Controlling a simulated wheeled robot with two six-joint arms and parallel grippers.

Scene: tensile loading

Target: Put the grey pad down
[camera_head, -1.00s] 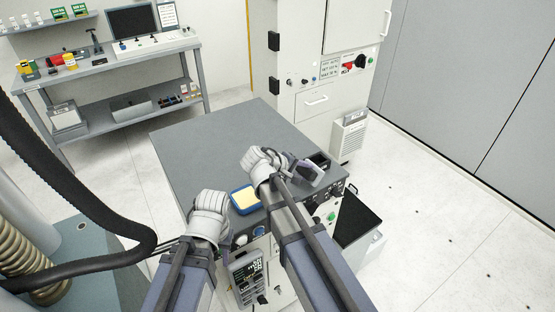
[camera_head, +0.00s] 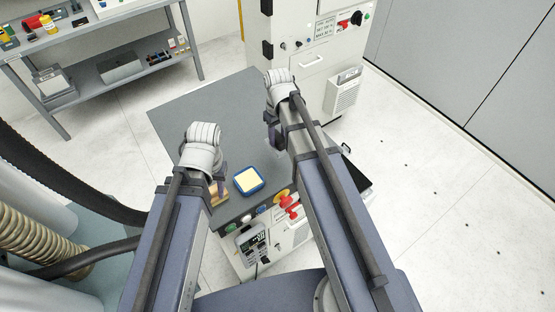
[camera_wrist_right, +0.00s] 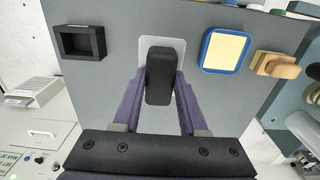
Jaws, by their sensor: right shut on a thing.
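The grey pad (camera_wrist_right: 159,76), a dark upright block with rounded corners, is between the two purple fingers of my right gripper (camera_wrist_right: 161,88), which is shut on it. In the right wrist view it is over a light grey rounded patch (camera_wrist_right: 147,46) on the bench top; I cannot tell whether it touches. In the head view my right gripper (camera_head: 272,142) is low over the bench's right side, its pad hidden by the arm. My left gripper (camera_head: 221,163) is at the bench's left front, its jaw mostly hidden behind its wrist.
On the grey bench top (camera_head: 190,110) are a blue-rimmed tray with a pale yellow inside (camera_head: 248,180), a wooden block (camera_head: 218,196) near my left gripper, and a black open box (camera_wrist_right: 80,43). Knobs and a red button (camera_head: 289,202) line the front. The far left top is clear.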

